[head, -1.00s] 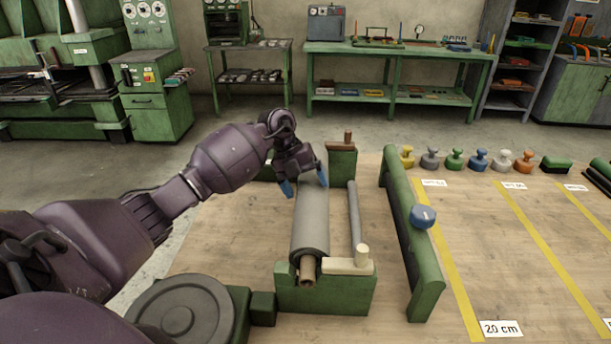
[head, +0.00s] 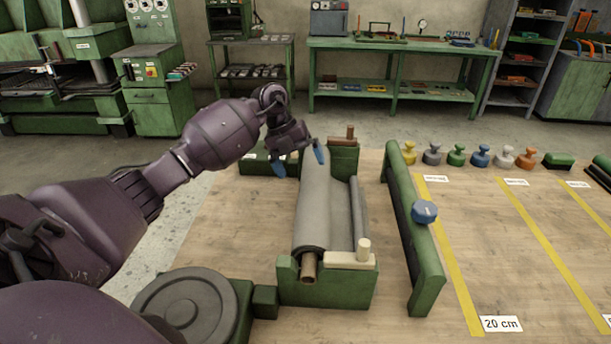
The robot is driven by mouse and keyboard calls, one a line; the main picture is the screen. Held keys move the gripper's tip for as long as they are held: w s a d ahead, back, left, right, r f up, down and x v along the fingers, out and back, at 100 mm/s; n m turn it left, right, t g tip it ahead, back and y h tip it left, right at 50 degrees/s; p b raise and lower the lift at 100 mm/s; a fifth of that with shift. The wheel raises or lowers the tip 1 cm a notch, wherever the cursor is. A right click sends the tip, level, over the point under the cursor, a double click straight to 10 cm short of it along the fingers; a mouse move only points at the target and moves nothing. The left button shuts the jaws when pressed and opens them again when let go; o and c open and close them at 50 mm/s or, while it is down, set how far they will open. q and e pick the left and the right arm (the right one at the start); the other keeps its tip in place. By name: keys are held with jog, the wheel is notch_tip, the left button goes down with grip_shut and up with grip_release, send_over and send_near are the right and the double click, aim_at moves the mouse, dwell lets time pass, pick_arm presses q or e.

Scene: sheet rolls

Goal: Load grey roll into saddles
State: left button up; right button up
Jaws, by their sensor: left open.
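The grey roll (head: 311,215) lies lengthwise in the green saddle stand, with its brown core end (head: 309,267) showing at the near saddle (head: 325,287). Its far end is at the far green saddle (head: 343,158). Grey sheet (head: 338,217) spreads from the roll towards the thin grey rod (head: 359,215) on its right. My left gripper (head: 299,161) is open above the far end of the roll, its two blue fingertips apart. One fingertip is left of the roll and the other overlaps its far end in the picture. My right gripper is out of view.
A cream latch block (head: 349,259) sits on the near saddle. A green bar with a blue knob (head: 425,211) stands to the right. Several coloured knobs line the table's back edge. A round dark disc (head: 187,310) is at front left. The table right of the bar is mostly clear.

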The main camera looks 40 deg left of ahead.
pick_arm(q)
jog(key=v, duration=0.7)
dwell(0.4)
